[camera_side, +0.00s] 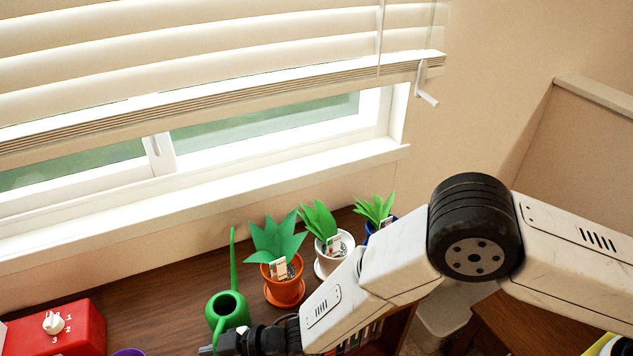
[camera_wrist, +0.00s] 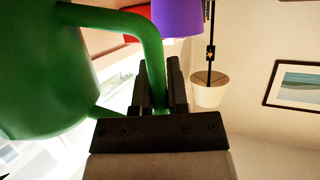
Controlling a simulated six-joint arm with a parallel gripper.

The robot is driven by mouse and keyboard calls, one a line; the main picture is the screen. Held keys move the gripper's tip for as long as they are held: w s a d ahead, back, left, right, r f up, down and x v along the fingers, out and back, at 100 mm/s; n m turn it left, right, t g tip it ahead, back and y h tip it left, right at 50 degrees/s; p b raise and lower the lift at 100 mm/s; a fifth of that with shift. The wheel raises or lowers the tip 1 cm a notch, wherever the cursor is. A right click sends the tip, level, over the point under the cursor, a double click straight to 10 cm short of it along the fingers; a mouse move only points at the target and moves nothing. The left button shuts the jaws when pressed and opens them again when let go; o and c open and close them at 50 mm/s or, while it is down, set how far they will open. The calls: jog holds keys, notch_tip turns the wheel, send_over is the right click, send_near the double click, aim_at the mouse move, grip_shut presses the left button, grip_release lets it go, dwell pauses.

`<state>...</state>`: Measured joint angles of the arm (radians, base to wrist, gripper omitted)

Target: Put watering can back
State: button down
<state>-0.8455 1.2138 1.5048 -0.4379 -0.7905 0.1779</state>
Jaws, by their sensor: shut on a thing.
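The green watering can (camera_side: 227,310) is at the lower middle of the side view, upright, with its long spout pointing up and back. In the wrist view its body (camera_wrist: 40,70) fills the left side and its curved handle runs between my fingers. My gripper (camera_wrist: 160,90) is shut on the handle. In the side view my gripper (camera_side: 222,345) is at the can's near side, partly cut off by the lower edge. The can's bottom is hidden, so I cannot tell whether it touches the wooden top.
On the wooden top (camera_side: 165,285), an orange pot (camera_side: 285,289), a white pot (camera_side: 322,263) and a blue pot (camera_side: 371,229) with green plants stand right of the can. A red box with a dial (camera_side: 80,330) and a purple object (camera_side: 128,352) are left. The window wall is behind.

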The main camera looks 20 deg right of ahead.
jog(key=shift+f, duration=0.1)
jog(key=c, duration=0.6)
grip_release()
jog(key=shift+v, duration=6.05)
jog(key=shift+w, duration=0.15)
